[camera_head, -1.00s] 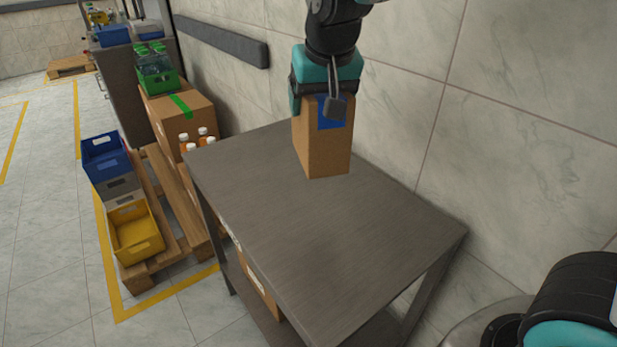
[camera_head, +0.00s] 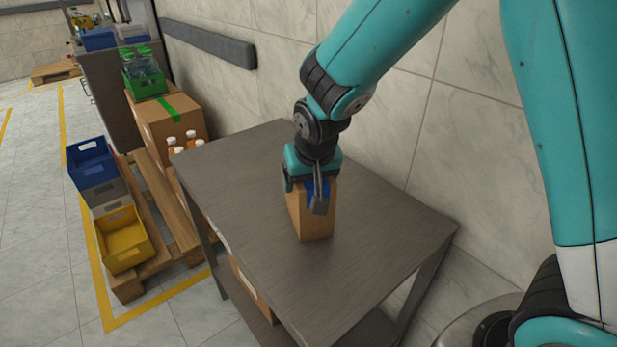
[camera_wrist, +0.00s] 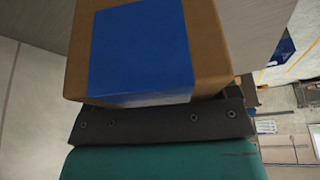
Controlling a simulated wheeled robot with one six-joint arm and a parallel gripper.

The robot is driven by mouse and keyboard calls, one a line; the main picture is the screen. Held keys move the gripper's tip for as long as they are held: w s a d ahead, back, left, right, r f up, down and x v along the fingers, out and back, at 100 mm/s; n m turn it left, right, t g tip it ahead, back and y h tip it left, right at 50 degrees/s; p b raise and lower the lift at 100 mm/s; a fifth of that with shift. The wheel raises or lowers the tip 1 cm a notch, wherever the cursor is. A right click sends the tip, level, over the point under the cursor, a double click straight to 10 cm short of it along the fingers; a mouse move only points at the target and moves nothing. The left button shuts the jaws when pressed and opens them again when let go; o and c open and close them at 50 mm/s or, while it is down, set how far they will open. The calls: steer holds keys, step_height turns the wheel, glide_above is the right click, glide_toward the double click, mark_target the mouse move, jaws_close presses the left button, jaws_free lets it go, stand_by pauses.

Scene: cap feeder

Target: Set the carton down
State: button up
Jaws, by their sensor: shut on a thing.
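The carton (camera_head: 314,222) is a brown cardboard box with a blue patch near its top. In the head view it stands upright at the middle of the grey table (camera_head: 260,250), its bottom at or very near the surface; I cannot tell for sure that it touches. My gripper (camera_head: 317,193) is shut on the carton's upper part from above. In the wrist view the carton (camera_wrist: 215,50) fills the upper middle, with its blue patch facing the camera. A dark gripper bar lies across its near edge.
Bare tabletop surrounds the carton. The tiled wall runs along the table's back. To the left, a pallet (camera_head: 180,222) holds a large box (camera_head: 165,125), orange-filled bottles (camera_head: 190,140), and blue (camera_head: 92,165) and yellow crates (camera_head: 122,240). Another box (camera_head: 250,288) sits on the lower shelf.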

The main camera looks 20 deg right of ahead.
steer(key=shift+f, duration=0.1)
steer(key=o, duration=1.4)
steer(key=v, duration=1.1)
steer(key=shift+r+p, duration=0.35)
steer(key=shift+r, duration=0.05)
steer(key=s+a+n+g+y, duration=0.1)
steer(key=s+n, duration=0.1)
steer(key=s, duration=0.4)
steer(key=s+a+r+n+g+y, duration=0.1)
steer(key=s+n+g+y, duration=0.1)
steer(key=s, duration=0.5)
steer(key=s+a+r+n+g+y, duration=0.1)
steer(key=s+n, duration=0.3)
steer(key=s, duration=0.3)
steer(key=shift+s+a+r+g+y, duration=0.25)
steer(key=shift+a+g+y, duration=0.05)
